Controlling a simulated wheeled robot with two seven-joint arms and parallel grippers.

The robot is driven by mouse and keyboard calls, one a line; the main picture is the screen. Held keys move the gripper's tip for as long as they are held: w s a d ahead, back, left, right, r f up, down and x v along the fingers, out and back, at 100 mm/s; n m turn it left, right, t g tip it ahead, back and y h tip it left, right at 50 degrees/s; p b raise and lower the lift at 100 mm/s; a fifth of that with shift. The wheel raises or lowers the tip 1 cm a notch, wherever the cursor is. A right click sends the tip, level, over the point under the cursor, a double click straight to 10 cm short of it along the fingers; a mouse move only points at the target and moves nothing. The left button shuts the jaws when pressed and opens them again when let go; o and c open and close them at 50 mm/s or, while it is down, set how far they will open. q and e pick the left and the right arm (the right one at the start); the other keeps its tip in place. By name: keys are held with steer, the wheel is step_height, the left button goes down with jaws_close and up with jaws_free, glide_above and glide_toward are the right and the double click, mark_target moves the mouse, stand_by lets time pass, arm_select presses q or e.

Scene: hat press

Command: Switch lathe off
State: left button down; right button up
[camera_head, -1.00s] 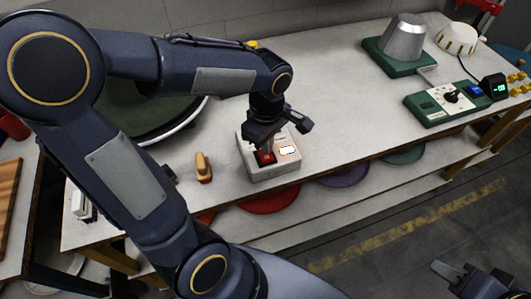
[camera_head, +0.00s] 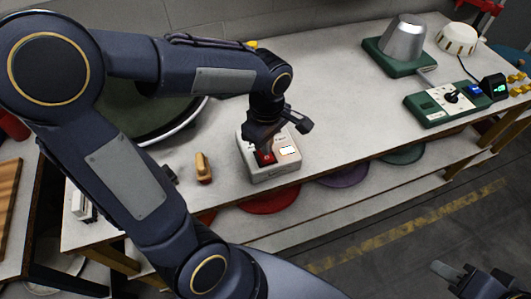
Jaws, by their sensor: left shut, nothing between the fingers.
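A pale switch box (camera_head: 272,174) stands near the front edge of the bench. Its top carries a red button (camera_head: 265,159) on the left and a bright white lit patch (camera_head: 288,151) on the right. My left gripper (camera_head: 262,149) is shut and empty, pointing down at the red button. Its tips are at or just above the button; I cannot tell whether they touch. My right gripper (camera_head: 470,272) is low at the right, away from the bench and cut off by the frame edge. No part in view is clearly labelled as the lathe.
A large dark-green disc with a pale rim (camera_head: 187,120) lies behind my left arm, partly hidden. A small tan-handled object (camera_head: 203,168) stands left of the box. A green control panel (camera_head: 436,114) and a metal cone (camera_head: 404,40) are at the right. The bench middle (camera_head: 335,100) is clear.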

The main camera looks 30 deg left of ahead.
arm_select(q)
steer(key=shift+f+b, duration=1.05)
steer(key=shift+f, duration=0.2)
stand_by(0.9)
steer(key=shift+r, duration=0.1)
step_height(320, 180, up, 7)
steer(key=p, duration=0.6)
stand_by(0.6)
steer(key=s+r+m+t+h, duration=0.2)
steer(key=s+m, duration=0.4)
steer(key=m, duration=0.1)
steer(key=s+d+r+m+t+h, duration=0.1)
steer(key=s+r+m+t, duration=0.1)
steer(key=s+m, duration=0.3)
steer(key=shift+s+m+t+h, duration=0.4)
steer(key=shift+m+t, duration=0.4)
steer(key=shift+m, duration=0.3)
